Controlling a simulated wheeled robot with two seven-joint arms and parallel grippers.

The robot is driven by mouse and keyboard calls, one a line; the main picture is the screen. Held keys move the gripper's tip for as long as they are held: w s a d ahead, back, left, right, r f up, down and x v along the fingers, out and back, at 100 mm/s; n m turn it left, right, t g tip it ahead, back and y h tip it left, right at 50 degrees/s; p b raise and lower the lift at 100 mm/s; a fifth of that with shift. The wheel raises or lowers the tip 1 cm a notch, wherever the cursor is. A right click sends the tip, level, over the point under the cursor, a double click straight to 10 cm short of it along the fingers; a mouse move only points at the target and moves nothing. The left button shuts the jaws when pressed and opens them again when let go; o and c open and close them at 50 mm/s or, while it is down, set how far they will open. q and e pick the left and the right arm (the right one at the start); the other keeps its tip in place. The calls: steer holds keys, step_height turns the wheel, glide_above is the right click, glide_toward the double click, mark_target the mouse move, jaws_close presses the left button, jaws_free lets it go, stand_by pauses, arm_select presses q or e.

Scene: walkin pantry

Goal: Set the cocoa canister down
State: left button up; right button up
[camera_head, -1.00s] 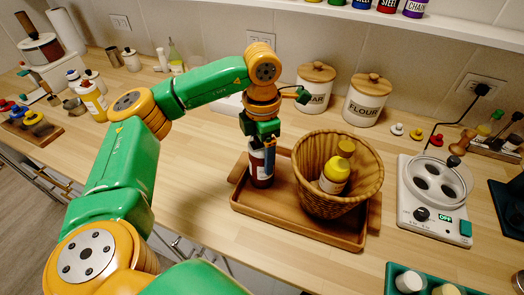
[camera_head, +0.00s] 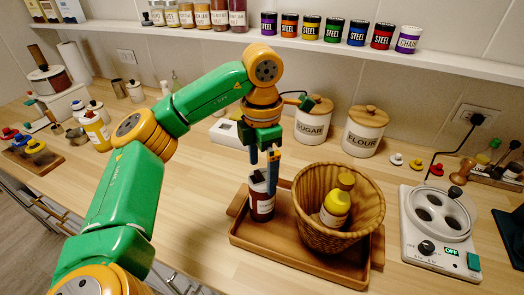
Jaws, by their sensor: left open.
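The cocoa canister, a dark brown container with a pale label (camera_head: 261,204), stands upright on the left part of the wooden tray (camera_head: 300,262), left of the wicker basket. My left gripper (camera_head: 263,174) is open and points down at the top of the canister. One blue-tipped finger passes in front of the canister's upper edge; the other ends just above its top. I cannot tell whether either finger touches it. My right gripper is out of view.
The wicker basket (camera_head: 312,222) on the tray holds a yellow-capped bottle (camera_head: 336,207). Sugar (camera_head: 312,122) and flour (camera_head: 364,134) canisters stand behind. A white hot-plate-like appliance (camera_head: 438,232) is at right. The counter left of the tray is clear.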

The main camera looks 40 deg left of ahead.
arm_select(q)
step_height(320, 180, up, 6)
steer(key=p, duration=0.2)
steer(key=shift+r+p, duration=0.2)
steer(key=shift+p, duration=0.15)
steer(key=shift+f, duration=0.1)
